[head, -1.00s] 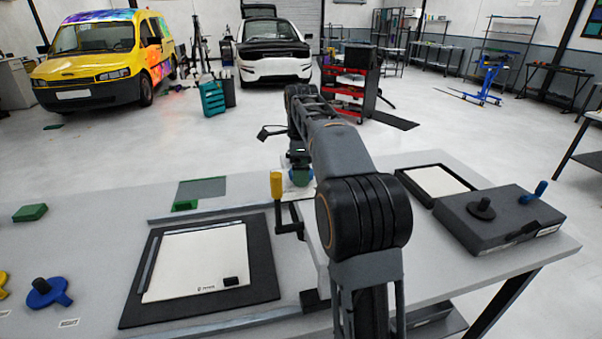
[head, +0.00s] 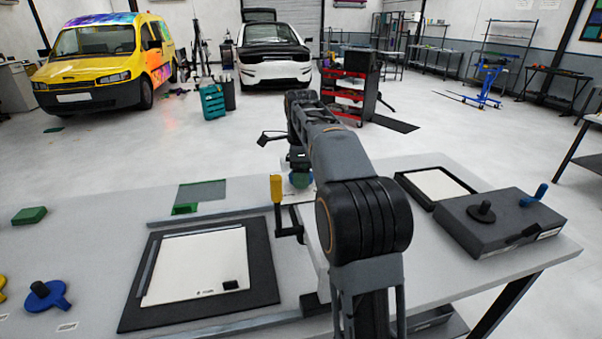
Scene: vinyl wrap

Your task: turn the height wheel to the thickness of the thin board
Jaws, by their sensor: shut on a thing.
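My gripper (head: 299,164) is at the far side of the bench, partly hidden behind my own arm. It points down and is shut on a small blue-green round part (head: 301,179), which looks like the height wheel. The fingertips and any scale on the wheel are too small to make out. An upright yellow handle (head: 276,188) on a dark crank stands just left of the wheel. A pale board (head: 195,263) lies flat on a black mat (head: 262,262) at front centre. I cannot tell which board is the thin one.
A black-framed pale panel (head: 437,184) and a dark grey box (head: 500,226) with a black knob and blue lever stand at right. A green block (head: 29,214) and a blue knob (head: 46,294) are at left. The bench between them and the mat is clear.

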